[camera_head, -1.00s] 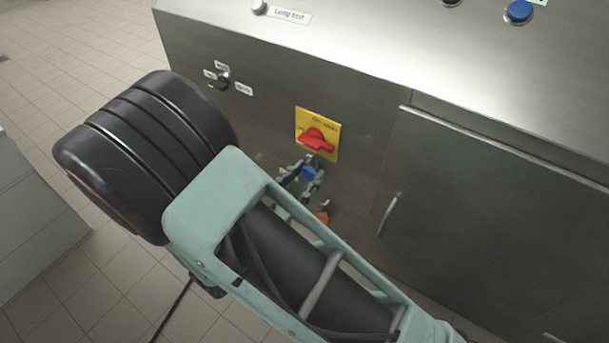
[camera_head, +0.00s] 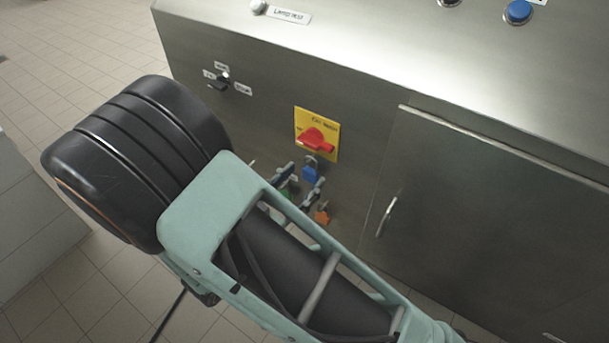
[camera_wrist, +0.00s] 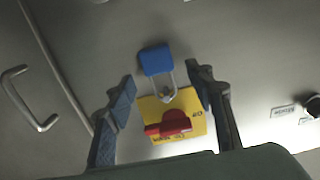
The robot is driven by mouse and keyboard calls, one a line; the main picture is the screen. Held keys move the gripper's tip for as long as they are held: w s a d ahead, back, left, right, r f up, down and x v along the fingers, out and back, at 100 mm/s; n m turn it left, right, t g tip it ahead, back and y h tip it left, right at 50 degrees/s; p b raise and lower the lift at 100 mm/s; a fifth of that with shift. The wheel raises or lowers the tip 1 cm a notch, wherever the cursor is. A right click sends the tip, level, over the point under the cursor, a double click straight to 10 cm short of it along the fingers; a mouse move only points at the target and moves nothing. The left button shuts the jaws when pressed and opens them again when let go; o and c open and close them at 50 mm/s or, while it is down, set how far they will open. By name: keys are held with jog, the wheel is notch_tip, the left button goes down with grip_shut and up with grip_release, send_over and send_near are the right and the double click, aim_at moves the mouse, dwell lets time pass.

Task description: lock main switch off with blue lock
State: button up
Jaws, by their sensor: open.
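The main switch is a red rotary handle (camera_head: 316,140) on a yellow plate (camera_head: 330,118) on the steel cabinet front. The handle lies roughly crosswise. The blue lock (camera_head: 311,174) hangs at the plate's lower edge; its shackle reaches up to the plate. In the wrist view the blue lock (camera_wrist: 156,60) and the red handle (camera_wrist: 168,125) show upside down. Whether the shackle is fully closed is too small to tell. My gripper (camera_wrist: 160,75) is open, with one finger on each side of the lock and gaps between. It also shows in the head view (camera_head: 298,180).
An orange lock (camera_head: 322,214) and a partly hidden green one (camera_head: 287,188) hang lower on the cabinet. A small black selector (camera_head: 221,82) is to the left. A door with a metal handle (camera_head: 386,216) is to the right.

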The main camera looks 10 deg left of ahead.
jog(key=v, duration=1)
jog(key=shift+s, duration=0.2)
